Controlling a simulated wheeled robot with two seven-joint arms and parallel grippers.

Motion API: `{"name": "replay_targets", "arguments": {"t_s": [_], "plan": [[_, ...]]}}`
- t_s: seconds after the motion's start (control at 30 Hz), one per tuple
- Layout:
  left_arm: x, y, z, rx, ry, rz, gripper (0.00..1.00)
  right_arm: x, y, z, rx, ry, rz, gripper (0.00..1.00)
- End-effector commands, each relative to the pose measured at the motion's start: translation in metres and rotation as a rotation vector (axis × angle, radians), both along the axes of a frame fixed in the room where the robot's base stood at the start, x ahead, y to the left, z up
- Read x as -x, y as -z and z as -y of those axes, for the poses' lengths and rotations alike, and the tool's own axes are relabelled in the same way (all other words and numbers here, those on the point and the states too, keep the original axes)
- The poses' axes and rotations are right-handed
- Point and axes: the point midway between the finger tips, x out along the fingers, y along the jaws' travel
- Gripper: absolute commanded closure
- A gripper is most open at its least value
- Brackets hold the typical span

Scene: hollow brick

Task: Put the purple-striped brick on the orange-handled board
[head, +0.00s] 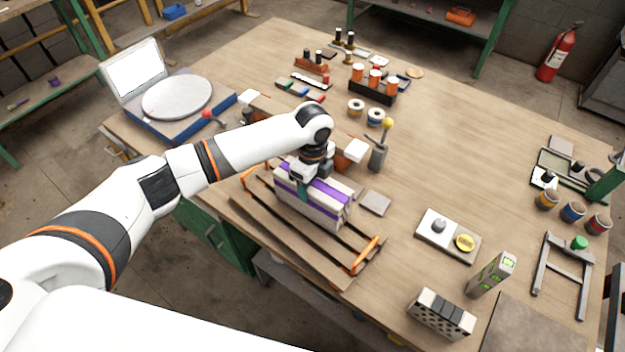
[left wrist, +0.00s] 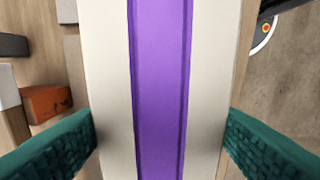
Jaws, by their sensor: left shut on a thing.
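The purple-striped brick (head: 330,203) is pale with purple bands and lies lengthwise over the orange-handled board (head: 300,247), near its back edge. Whether its underside touches the board I cannot tell. The board is flat and brown, with black straps and an orange handle at each end. My left gripper (head: 304,186) comes from above and is shut across the middle of the brick. In the left wrist view the brick (left wrist: 108,60) fills the middle, between two teal finger pads. My right gripper is not in view.
Behind the brick stand a grey tool with a yellow knob (head: 378,157) and a grey square plate (head: 375,202). To the right are a white-and-yellow button panel (head: 447,238), a green-marked block (head: 490,275) and a dark-striped block (head: 442,314). The table's front edge is close to the board.

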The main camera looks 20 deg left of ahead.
Motion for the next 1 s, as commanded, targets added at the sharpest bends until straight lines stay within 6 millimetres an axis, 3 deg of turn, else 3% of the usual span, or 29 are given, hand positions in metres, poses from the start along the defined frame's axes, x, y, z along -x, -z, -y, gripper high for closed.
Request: {"name": "replay_targets", "arguments": {"t_s": [0.23,0.27,0.4,0.77,1.0], "plan": [[-0.001,-0.001,0.001,0.002,0.000,0.003,1.00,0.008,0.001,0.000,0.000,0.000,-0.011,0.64],[0.000,0.002,0.000,0.000,0.000,0.001,0.35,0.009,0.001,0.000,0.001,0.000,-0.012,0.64],[0.000,0.001,0.000,0.000,0.000,0.001,0.15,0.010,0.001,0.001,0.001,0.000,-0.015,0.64],[-0.001,-0.005,0.000,0.000,0.001,0.002,0.15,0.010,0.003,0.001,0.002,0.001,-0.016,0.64],[-0.002,-0.046,0.000,0.001,0.001,0.006,0.15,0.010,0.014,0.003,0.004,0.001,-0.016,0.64]]}}
